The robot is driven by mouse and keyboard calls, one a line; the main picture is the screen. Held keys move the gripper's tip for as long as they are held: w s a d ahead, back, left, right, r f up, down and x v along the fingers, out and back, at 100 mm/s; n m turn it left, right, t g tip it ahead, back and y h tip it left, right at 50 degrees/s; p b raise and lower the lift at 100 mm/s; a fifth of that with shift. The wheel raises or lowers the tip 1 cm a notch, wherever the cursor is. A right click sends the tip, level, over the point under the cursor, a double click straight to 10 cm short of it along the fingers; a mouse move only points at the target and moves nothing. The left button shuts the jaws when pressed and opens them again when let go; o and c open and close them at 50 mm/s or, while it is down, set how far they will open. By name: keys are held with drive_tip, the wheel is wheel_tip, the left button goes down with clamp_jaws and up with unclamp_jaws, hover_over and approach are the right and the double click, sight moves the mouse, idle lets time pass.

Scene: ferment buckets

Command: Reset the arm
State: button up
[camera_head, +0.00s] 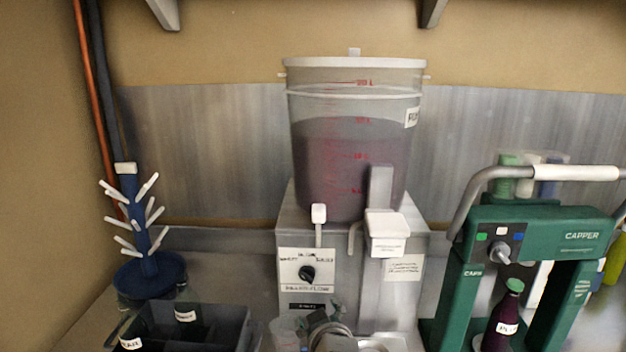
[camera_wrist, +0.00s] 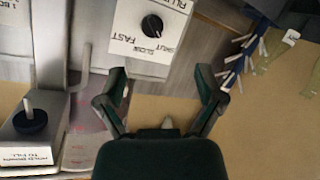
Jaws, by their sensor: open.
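My gripper (camera_head: 325,318) shows at the bottom middle of the head view, in front of the filler stand, partly cut off by the frame edge. In the wrist view, my gripper (camera_wrist: 160,76) has its two dark green fingers spread apart with nothing between them. The filler's dial plate (camera_wrist: 150,35) appears upside down beyond the fingers; it also shows in the head view (camera_head: 307,262). The filler stand (camera_head: 290,225) carries a clear bucket (camera_head: 350,145) of purple liquid.
A green capper (camera_head: 540,225) at the right has a dark labelled bottle (camera_head: 504,318) under it. A blue drying tree (camera_head: 150,265) stands behind the crate. Two wall brackets hang above.

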drive_tip(key=s+d+m+g+h, duration=0.1)
drive_tip(key=s+d+m+g, duration=0.2)
drive_tip(key=s+d, duration=0.4)
drive_tip(key=s+d+m+g+h, duration=0.1)
drive_tip(key=s+d+m+g, duration=0.2)
drive_tip(key=s, duration=1)
drive_tip(key=d+g, duration=0.2)
drive_tip(key=d, duration=0.2)
drive_tip(key=shift+s+d+r+m+g+h, duration=0.25)
drive_tip(key=shift+d+r+m+g+h, duration=0.05)
drive_tip(key=shift+r+m+h, duration=0.1)
